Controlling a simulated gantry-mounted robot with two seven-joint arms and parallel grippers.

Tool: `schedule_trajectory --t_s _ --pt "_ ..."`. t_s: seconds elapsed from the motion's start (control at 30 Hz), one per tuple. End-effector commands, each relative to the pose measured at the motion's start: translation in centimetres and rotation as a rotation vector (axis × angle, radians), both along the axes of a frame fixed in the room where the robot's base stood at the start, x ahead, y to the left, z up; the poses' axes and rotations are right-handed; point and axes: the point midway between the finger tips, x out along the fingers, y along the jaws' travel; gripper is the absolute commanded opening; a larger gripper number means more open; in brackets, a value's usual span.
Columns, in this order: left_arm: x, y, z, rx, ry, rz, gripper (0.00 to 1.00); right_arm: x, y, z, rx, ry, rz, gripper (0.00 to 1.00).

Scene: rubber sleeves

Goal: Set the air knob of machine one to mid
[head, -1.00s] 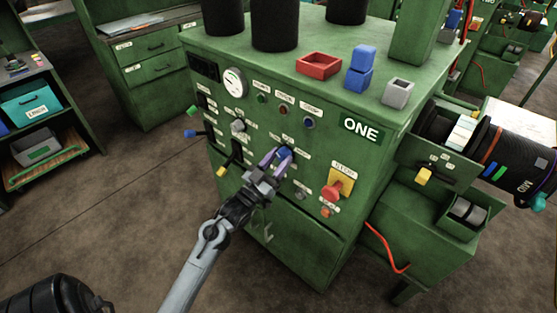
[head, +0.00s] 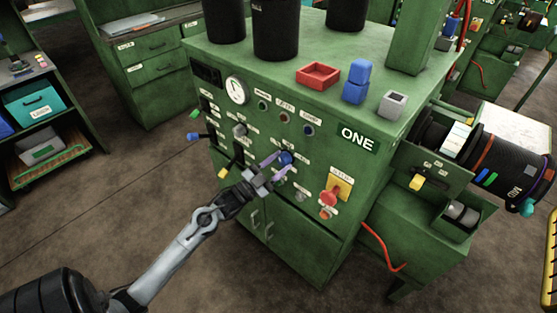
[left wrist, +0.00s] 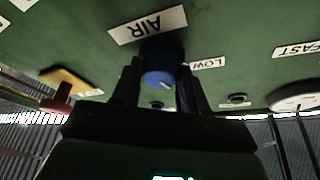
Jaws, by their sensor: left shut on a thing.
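The blue air knob (head: 286,157) is on the front panel of the green machine one (head: 300,250). In the left wrist view the knob (left wrist: 160,66) sits beside the AIR label (left wrist: 148,25), with a LOW label (left wrist: 208,63) to its right. A small pale mark shows near the knob's lower edge in that view. My left gripper (head: 278,166) is at the panel, and its two purple fingers are shut on the knob from either side. In the left wrist view the dark fingers flank the knob. The exact setting is hard to read. My right gripper is out of view.
A red knob on a yellow plate (head: 341,186) is right of the air knob on the panel. The floor in front is clear.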

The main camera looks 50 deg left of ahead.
Motion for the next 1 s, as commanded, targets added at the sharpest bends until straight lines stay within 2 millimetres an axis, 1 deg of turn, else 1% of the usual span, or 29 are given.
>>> schedule_trajectory --t_s 0.03,0.1,0.43,0.67,1.0 --pt "0.0 0.1 0.3 0.041 0.007 -0.001 0.13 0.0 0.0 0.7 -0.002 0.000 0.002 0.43" --pt "0.0 0.1 0.3 0.094 0.014 -0.002 0.13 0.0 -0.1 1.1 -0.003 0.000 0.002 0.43" --pt "0.0 0.2 0.2 0.270 0.035 0.001 0.13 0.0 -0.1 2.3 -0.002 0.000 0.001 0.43" --pt "0.0 0.2 0.1 0.317 0.040 0.000 0.13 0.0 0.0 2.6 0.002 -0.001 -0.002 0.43" --pt "0.0 0.2 0.1 0.322 0.041 0.000 0.13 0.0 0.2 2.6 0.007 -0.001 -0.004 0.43"
